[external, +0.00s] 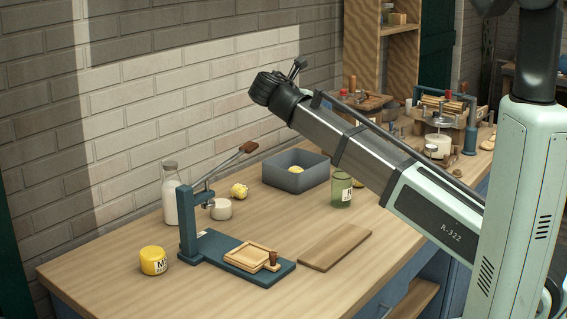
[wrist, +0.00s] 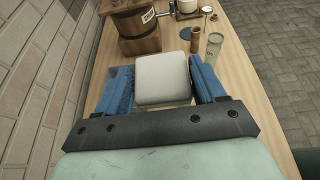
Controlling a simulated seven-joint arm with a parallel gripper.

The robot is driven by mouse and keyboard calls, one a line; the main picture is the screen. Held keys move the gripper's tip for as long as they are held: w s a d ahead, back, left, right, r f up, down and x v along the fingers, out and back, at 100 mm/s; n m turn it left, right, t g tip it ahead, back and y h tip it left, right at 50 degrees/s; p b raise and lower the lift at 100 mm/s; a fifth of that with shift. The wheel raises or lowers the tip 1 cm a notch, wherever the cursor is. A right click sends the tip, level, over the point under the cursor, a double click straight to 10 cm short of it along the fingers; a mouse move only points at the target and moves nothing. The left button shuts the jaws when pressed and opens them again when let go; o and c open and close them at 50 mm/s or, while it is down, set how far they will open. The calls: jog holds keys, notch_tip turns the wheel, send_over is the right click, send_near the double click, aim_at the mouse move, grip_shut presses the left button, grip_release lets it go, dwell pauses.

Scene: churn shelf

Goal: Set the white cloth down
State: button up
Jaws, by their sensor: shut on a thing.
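The white cloth (wrist: 162,78) shows in the wrist view as a pale, folded, rounded pad. My gripper (wrist: 160,70) is shut on it, with a blue finger on the left side and another on the right. The cloth is over the wooden table; I cannot tell whether its underside touches the top. In the external view my arm crosses the picture, and I cannot make out the cloth or the fingertips there.
A wooden barrel (wrist: 137,32) stands just beyond the cloth, with a green jar (wrist: 214,46) and a brown cylinder (wrist: 195,40) to the right. The external view shows a blue press (external: 188,225), a grey bin (external: 308,181) and a bare board (external: 335,247).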

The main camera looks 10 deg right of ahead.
jog(key=a+n+y, duration=0.1)
jog(key=a, duration=1.3)
jog(key=n+t+y, duration=0.3)
send_over(143, 239)
notch_tip(143, 239, down, 18)
jog(key=shift+f, duration=5.15)
jog(key=shift+f, duration=0.15)
jog(key=o, duration=1.1)
